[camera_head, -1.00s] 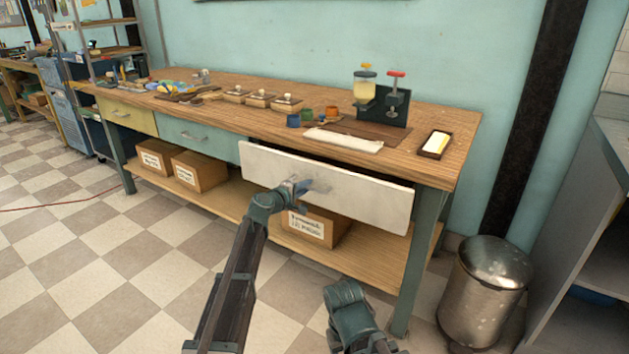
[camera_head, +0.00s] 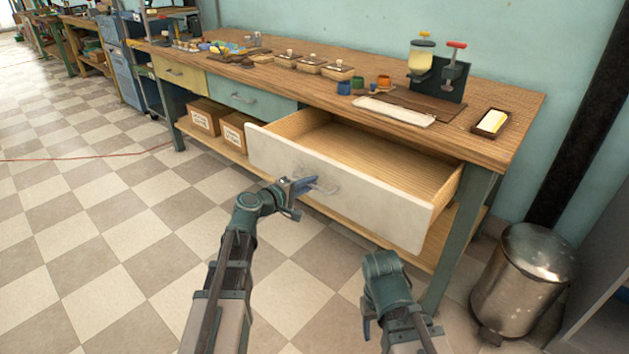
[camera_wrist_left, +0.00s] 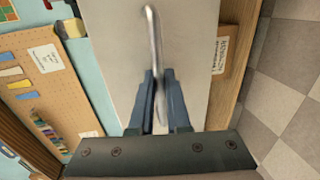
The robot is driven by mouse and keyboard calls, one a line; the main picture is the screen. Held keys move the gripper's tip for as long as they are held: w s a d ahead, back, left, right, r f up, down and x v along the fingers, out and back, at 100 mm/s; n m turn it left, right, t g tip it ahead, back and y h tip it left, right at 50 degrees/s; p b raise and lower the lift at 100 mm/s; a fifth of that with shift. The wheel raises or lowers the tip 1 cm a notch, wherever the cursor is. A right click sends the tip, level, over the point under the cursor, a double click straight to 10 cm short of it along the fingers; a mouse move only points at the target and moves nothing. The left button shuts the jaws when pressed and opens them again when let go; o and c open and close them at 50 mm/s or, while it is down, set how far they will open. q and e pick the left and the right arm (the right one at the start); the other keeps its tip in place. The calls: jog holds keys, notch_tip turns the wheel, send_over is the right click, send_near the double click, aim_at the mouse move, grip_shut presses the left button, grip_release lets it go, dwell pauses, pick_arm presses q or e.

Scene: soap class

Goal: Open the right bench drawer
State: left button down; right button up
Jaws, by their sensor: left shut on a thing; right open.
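The right bench drawer (camera_head: 350,183) has a white front and stands well out from the bench, its wooden inside bare in the part I see. My left gripper (camera_head: 312,186) is shut on the drawer's metal handle (camera_head: 325,189). In the left wrist view the blue fingers of this gripper (camera_wrist_left: 160,104) close around the lower part of the handle (camera_wrist_left: 154,45), against the pale drawer front (camera_wrist_left: 125,60). My right gripper (camera_head: 370,318) is low in front of the bench, apart from the drawer and empty; its fingers are mostly hidden.
The wooden bench top (camera_head: 300,65) holds small boxes, cups, a cloth (camera_head: 394,110) and a dispenser (camera_head: 421,60). A yellow drawer (camera_head: 180,74) and a teal drawer (camera_head: 245,97) are shut. A metal bin (camera_head: 522,280) stands at the right.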

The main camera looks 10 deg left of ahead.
pick_arm(q)
jog(key=c, duration=0.9)
grip_release()
jog(key=p+v, duration=0.2)
jog(key=v, duration=1.1)
jog(key=shift+s+a+r+p, duration=0.1)
jog(key=shift+s+a+p, duration=0.15)
jog(key=shift+s+p, duration=0.15)
